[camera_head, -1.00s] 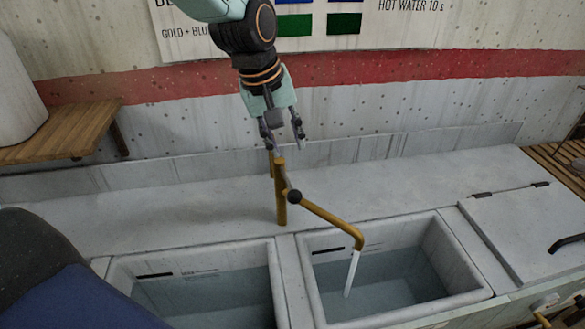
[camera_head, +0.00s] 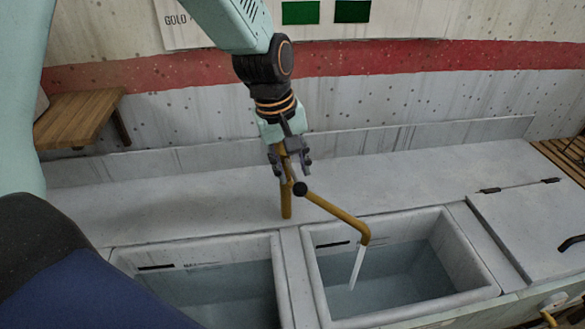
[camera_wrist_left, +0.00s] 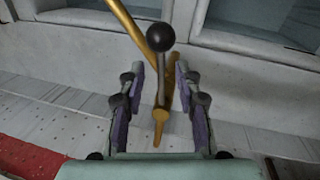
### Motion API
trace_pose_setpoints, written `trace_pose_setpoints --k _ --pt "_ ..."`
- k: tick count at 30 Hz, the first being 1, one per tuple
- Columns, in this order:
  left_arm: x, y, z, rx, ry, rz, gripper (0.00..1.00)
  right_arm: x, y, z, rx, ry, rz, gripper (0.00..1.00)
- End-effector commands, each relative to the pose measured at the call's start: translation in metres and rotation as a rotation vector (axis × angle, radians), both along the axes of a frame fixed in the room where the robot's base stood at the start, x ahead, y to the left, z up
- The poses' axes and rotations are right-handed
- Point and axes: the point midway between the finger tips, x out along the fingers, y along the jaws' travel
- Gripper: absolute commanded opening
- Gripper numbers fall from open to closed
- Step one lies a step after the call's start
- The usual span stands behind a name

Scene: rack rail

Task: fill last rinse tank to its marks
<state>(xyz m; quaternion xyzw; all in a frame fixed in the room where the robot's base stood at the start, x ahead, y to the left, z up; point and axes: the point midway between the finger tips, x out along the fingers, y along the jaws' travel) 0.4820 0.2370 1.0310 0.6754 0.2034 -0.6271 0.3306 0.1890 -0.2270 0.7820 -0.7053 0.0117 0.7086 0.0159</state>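A brass tap (camera_head: 286,200) stands behind two sunken tanks. Its spout (camera_head: 335,211) points over the right tank (camera_head: 312,270), and a pale stream of water (camera_head: 357,268) runs into it. Both tanks hold water, and dark marks (camera_head: 332,244) show on the right tank's back wall. The left tank (camera_head: 281,285) is partly cut off. The tap lever has a black knob (camera_head: 300,188), also seen large in the left wrist view (camera_wrist_left: 160,37). My left gripper (camera_head: 291,168) is open, its fingers (camera_wrist_left: 161,95) on either side of the lever, without visible grip. My right gripper is out of view.
A hinged lid (camera_head: 535,220) covers the counter right of the tanks. A wooden shelf (camera_head: 80,118) is on the wall at left. The counter (camera_head: 170,205) behind the tanks is clear. A small brass tap (camera_head: 550,318) shows at the lower right front.

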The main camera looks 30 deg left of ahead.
Motion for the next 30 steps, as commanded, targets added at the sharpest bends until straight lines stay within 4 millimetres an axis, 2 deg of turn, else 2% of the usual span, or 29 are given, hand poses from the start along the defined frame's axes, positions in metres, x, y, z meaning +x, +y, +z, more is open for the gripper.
trace_pose_setpoints --k 11,22,30 --pt "0.0019 -0.0003 -0.0054 0.0 -0.001 0.0 0.33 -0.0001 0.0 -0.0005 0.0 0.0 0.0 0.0" --pt "0.0018 -0.0003 -0.0052 0.0 -0.001 0.0 0.01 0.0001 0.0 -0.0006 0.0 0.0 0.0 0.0" --pt "0.0017 -0.0003 -0.005 0.0 -0.001 0.0 0.0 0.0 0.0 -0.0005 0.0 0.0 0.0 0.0"
